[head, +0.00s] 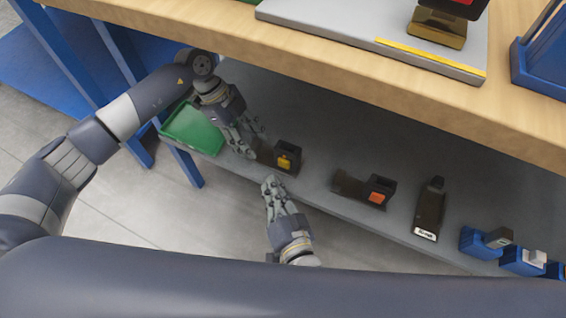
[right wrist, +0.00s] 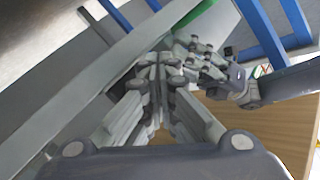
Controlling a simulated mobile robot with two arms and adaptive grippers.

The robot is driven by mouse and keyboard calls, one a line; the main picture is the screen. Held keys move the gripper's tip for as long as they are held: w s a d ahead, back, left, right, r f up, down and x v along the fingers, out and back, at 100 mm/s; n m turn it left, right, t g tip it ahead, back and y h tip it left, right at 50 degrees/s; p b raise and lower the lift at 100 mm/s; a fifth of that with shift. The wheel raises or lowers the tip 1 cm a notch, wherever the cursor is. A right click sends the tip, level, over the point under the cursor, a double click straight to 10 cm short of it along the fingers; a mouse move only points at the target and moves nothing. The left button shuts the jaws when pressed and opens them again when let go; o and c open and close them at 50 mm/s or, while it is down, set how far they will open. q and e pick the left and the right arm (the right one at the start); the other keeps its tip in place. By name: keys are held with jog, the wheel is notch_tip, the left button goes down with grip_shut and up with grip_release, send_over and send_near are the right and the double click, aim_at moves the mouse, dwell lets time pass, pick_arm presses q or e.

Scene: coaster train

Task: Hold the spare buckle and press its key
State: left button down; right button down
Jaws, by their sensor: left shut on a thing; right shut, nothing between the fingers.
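The spare buckle (head: 291,151), a dark block with a yellow-orange key (head: 284,162), is at the shelf in the head view. My left gripper (head: 252,143) is shut on the dark left part of this buckle, and its fingers hide some of it. My right gripper (head: 269,182) is shut and empty, just below and left of the buckle, apart from it. In the right wrist view its closed fingers (right wrist: 160,75) point toward my left gripper (right wrist: 203,62); the buckle cannot be made out clearly there.
A similar block with a red-orange key (head: 377,196) and a dark upright piece with a white label (head: 429,210) stand further right on the grey shelf (head: 330,150). Blue pieces (head: 480,243) are at far right. A green tray (head: 193,130) is left. The wooden tabletop (head: 330,75) overhangs above.

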jog(key=shift+s+a, duration=0.3)
jog(key=shift+s, duration=0.45)
jog(key=shift+s+a, duration=0.25)
jog(key=shift+s, duration=0.45)
pick_arm(q)
jog(key=c, duration=0.8)
grip_release()
jog(key=shift+c, duration=0.2)
jog(key=v, duration=1.2)
jog(key=s+a+p, duration=0.4)
jog(key=s+p, duration=0.3)
jog(key=s, duration=0.6)
jog(key=shift+a, duration=0.4)
pick_arm(e)
notch_tip(320, 180, up, 7)
